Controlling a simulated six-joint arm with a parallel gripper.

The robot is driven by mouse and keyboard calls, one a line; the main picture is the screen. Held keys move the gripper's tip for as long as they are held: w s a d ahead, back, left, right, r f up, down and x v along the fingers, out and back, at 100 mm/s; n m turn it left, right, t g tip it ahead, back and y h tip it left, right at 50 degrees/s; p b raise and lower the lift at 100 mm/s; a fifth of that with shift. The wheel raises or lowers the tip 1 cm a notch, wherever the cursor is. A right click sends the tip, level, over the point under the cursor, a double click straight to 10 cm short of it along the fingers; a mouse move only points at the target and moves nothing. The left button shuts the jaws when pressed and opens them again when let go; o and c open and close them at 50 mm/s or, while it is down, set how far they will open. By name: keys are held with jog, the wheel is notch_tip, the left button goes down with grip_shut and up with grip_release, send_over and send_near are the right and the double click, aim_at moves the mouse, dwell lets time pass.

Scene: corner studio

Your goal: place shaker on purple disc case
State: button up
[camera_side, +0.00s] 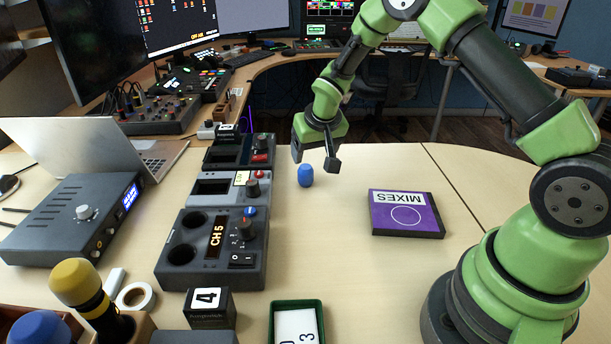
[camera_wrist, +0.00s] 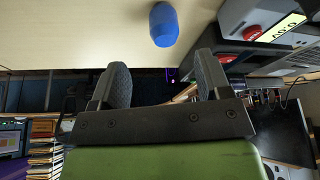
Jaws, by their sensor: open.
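The shaker (camera_side: 305,175) is a small blue rounded cylinder standing upright on the table. It also shows at the top of the wrist view (camera_wrist: 164,25), beyond the fingertips. The purple disc case (camera_side: 406,213) lies flat on the table to the right of the shaker, with a white "MIXES" label and a circle on its top; nothing rests on it. My gripper (camera_side: 314,160) is open, with its fingers above and just behind the shaker in the side view. In the wrist view nothing is between the fingers (camera_wrist: 163,88).
A row of grey consoles (camera_side: 215,235) stands left of the shaker. A laptop (camera_side: 85,150) and a grey box with a blue display (camera_side: 75,220) are further left. A green tray (camera_side: 297,308) is at the front. Table between shaker and case is clear.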

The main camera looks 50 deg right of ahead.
aim_at(306, 168)
jog(key=x, duration=0.8)
jog(key=shift+w+a+f, duration=0.2)
jog(key=shift+a+f, duration=0.05)
jog(key=c, duration=1.1)
jog(key=shift+r, duration=0.1)
